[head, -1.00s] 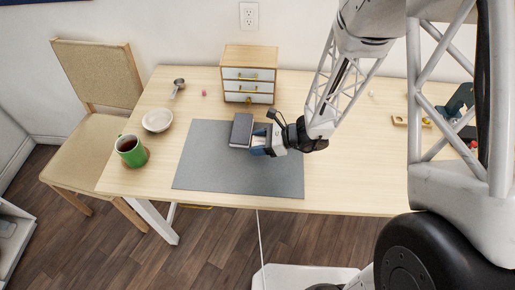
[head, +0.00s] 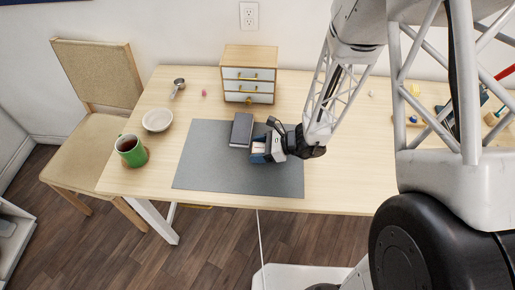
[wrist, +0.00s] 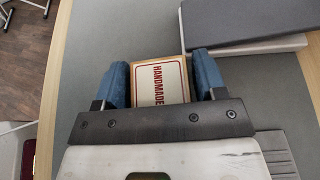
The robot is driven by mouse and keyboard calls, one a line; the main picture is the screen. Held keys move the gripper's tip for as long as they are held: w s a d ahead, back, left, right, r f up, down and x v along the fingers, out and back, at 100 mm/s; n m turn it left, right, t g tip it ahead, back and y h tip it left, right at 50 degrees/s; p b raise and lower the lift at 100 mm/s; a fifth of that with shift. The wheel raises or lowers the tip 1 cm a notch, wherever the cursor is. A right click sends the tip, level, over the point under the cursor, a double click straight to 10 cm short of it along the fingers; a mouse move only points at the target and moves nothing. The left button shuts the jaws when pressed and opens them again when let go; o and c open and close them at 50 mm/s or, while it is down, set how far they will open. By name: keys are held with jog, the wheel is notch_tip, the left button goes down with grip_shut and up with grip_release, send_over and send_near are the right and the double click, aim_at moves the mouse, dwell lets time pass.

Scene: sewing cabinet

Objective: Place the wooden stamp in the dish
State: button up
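The wooden stamp (wrist: 161,82), a light wood block with a white "HANDMADE" label, sits between the blue fingers of my gripper (wrist: 161,88) in the wrist view. The fingers are spread on either side of it, with narrow gaps seeming to show. In the head view my gripper (head: 266,152) is low over the grey mat (head: 215,172), and its fingers partly hide the stamp. The dish (head: 157,120), a shallow whitish bowl, stands empty on the left part of the table, well left of my gripper.
A dark book (head: 242,130) lies on the mat close beside my gripper. A green mug (head: 132,152) stands in front of the dish. A small drawer cabinet (head: 249,72) and a metal scoop (head: 178,85) are behind. The mat's left part is clear.

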jog(key=shift+o, duration=0.9)
jog(key=shift+r, duration=0.15)
jog(key=shift+v, duration=6)
jog(key=s+d+r+n+t+h, duration=0.1)
jog(key=s+d+r+n+h, duration=0.3)
jog(key=r, duration=0.5)
jog(key=s+d+r+n+h, duration=0.4)
jog(key=s+r+n, duration=0.4)
jog(key=r, duration=0.2)
jog(key=s+d+r+n+t+h, duration=0.1)
jog(key=s+d+r+n+h, duration=0.3)
jog(key=s+r, duration=0.3)
notch_tip(320, 180, up, 3)
jog(key=shift+r+n+t+h, duration=0.2)
jog(key=shift+n+t+h, duration=0.1)
jog(key=shift+n+h, duration=0.55)
jog(key=shift+o, duration=0.5)
